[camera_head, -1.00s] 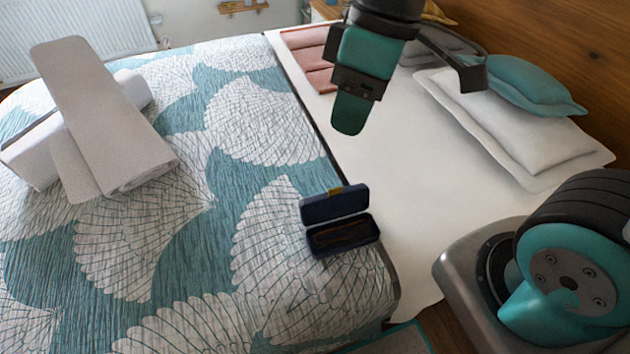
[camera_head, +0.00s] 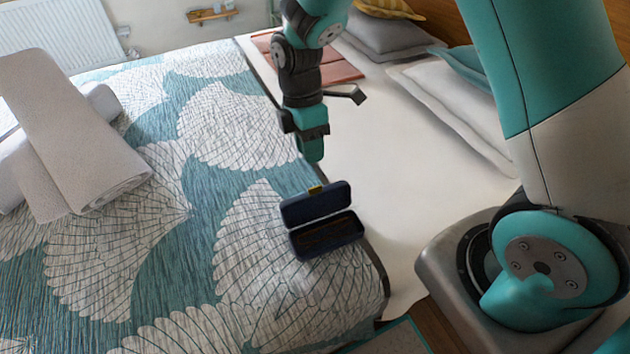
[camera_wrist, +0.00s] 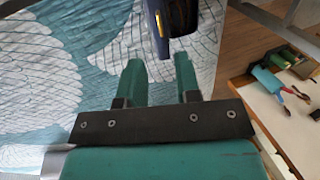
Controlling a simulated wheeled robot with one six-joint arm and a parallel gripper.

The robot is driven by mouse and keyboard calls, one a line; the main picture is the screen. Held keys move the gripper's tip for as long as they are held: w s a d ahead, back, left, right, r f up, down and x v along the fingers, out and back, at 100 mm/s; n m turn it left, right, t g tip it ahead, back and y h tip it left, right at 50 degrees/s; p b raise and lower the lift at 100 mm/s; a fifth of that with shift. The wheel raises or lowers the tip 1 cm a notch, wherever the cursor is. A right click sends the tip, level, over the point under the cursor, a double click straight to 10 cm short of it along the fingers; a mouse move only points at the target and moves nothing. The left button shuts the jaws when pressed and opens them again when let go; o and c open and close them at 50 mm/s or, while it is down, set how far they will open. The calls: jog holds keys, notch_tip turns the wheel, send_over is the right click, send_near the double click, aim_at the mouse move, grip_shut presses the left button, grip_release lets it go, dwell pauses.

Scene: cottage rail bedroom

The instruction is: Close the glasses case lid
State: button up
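The glasses case (camera_head: 326,238) is dark navy and sits on the bed near its edge. Its lid (camera_head: 316,204) stands open, tilted up at the back, with a yellow clasp at its top edge. The inside looks dark, with brownish glasses that are hard to make out. My gripper (camera_head: 311,155) is above and just behind the lid in the head view, apart from it. In the wrist view my gripper (camera_wrist: 160,78) shows two teal fingers with a gap between them and nothing held. Part of the case (camera_wrist: 176,18) shows ahead of the fingertips at the top of that view.
Rolled and folded towels (camera_head: 75,150) lie on the patterned bedspread (camera_head: 165,265) at left. Pillows (camera_head: 460,105) lie at right on the white sheet. In the wrist view, a table with tools (camera_wrist: 285,100) stands beyond the bed. The bedspread around the case is clear.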

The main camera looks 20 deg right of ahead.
aim_at(315, 191)
jog(key=x, duration=0.8)
jog(key=shift+f, duration=0.3)
grip_shut()
